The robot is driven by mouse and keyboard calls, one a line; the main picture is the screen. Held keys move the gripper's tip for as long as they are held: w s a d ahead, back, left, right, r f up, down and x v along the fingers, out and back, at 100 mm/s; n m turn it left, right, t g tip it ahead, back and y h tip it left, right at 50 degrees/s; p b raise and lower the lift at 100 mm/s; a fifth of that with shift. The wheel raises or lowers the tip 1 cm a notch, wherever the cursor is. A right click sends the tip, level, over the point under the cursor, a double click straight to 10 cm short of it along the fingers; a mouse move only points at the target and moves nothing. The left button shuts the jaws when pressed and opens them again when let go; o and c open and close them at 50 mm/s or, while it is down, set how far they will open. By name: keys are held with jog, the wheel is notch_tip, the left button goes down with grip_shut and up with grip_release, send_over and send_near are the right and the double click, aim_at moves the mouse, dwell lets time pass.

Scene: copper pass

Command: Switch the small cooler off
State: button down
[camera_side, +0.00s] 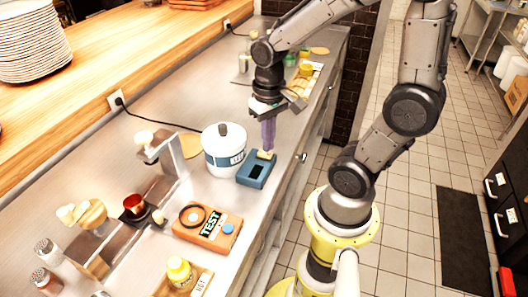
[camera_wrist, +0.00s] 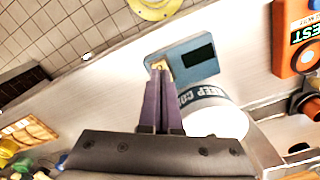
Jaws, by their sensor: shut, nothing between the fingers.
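The small cooler is a white lidded tub (camera_side: 222,161) with a blue band, standing beside a blue box (camera_side: 254,183) with a dark window. In the wrist view the band on the tub (camera_wrist: 220,122) reads "KEEP COLD", and the blue box (camera_wrist: 200,72) lies just past my fingers. A small cream switch piece (camera_side: 266,155) sits at one end of the box. My gripper (camera_side: 267,149) points down with its purple fingers shut and empty, at this piece. In the wrist view my fingertips (camera_wrist: 159,70) partly hide it; I cannot tell whether they touch or which way it is set.
An orange "TEST" box (camera_side: 207,229) with a blue button is nearer on the counter. A yellow bottle (camera_side: 179,271) stands on a wooden board. A metal stand (camera_side: 166,152) rises left of the tub. Jars and a board (camera_side: 308,72) lie farther back. The counter's front edge is close.

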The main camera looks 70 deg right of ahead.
aim_at(268, 154)
jog(key=shift+r, duration=2.8)
jog(key=s+a+r+n+t, duration=0.4)
jog(key=a+n+t, duration=0.1)
jog(key=n, duration=0.1)
jog(key=shift+a+r+t, duration=0.3)
jog(key=shift+a+r, duration=0.05)
jog(key=shift+r, duration=0.05)
jog(key=shift+s, duration=0.1)
